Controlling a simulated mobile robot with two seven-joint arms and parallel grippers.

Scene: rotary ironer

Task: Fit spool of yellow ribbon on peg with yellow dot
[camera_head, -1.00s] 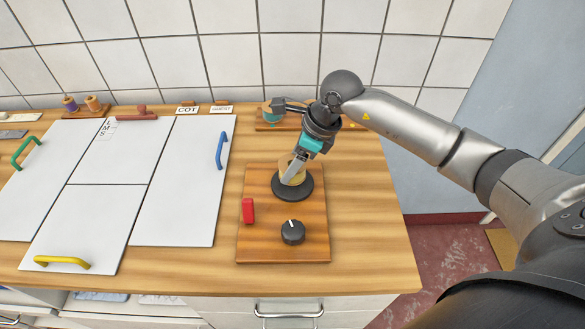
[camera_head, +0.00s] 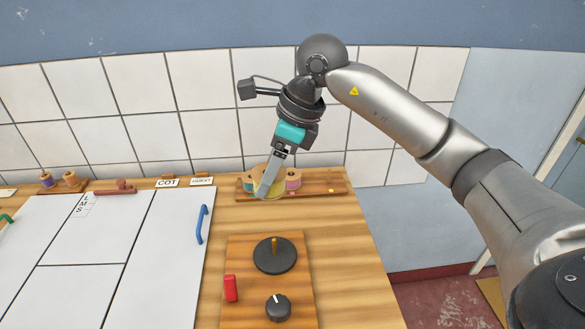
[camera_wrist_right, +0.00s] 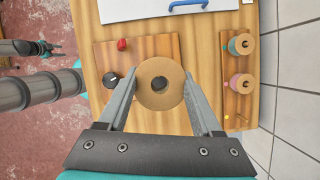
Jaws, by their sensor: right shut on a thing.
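My right gripper (camera_head: 265,190) is shut on the spool of yellow ribbon (camera_wrist_right: 160,84). In the right wrist view the spool's round wooden end and centre hole face the camera, between the two fingers. In the head view the spool is partly hidden by a finger and overlaps the left part of the wooden peg board (camera_head: 318,182). The peg with the yellow dot (camera_head: 330,190) is toward the right of that board and carries no spool. A small, distant part of my left arm, seemingly with its gripper (camera_wrist_right: 46,48), shows at the wrist view's left; its jaws are unclear.
A teal spool (camera_wrist_right: 241,44) and a pink spool (camera_wrist_right: 241,84) stand on the peg board. In front is a board with a black disc and upright pin (camera_head: 275,254), a red switch (camera_head: 231,288) and a black knob (camera_head: 278,307). The tiled wall (camera_head: 380,120) is close behind.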

